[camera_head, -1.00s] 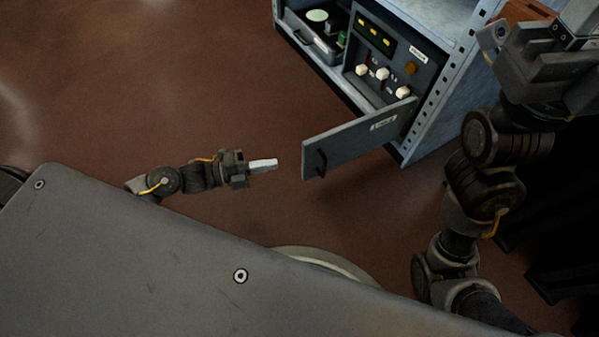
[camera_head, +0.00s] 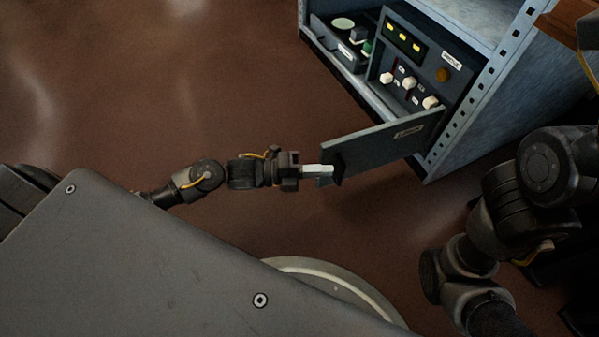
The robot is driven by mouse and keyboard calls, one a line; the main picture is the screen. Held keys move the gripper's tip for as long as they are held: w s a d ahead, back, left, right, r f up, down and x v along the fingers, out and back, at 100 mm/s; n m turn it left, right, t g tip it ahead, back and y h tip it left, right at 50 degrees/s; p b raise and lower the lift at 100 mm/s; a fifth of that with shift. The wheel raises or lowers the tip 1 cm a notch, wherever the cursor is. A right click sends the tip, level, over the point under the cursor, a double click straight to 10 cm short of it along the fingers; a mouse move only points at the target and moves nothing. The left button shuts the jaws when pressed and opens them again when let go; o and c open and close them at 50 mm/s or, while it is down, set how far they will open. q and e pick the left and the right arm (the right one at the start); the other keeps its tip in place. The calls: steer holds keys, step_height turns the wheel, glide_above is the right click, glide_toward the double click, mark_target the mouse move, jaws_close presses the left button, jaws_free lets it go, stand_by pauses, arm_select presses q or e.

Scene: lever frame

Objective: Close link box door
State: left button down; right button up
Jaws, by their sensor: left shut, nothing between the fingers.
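The link box door (camera_head: 385,147) is a grey panel that stands open, swung out from the lower front of the metal frame. The link box (camera_head: 420,65) behind it shows yellow indicators, white knobs and an orange knob. My left gripper (camera_head: 326,174) is shut and empty. Its fingertips are at the door's free left end, by the dark handle (camera_head: 338,165). I cannot tell whether they touch the door. My right arm shows at the right edge, but its gripper is out of the picture.
The blue-grey metal frame (camera_head: 500,105) stands at the upper right, with a tray of small parts (camera_head: 350,42) on its shelf left of the link box. A brown block (camera_head: 569,20) sits at the top right. Brown floor (camera_head: 170,90) is clear at left.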

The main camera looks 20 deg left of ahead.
arm_select(q)
steer(key=shift+w+a+b, duration=1.1)
steer(key=shift+w+a, duration=0.2)
steer(key=shift+w, duration=0.15)
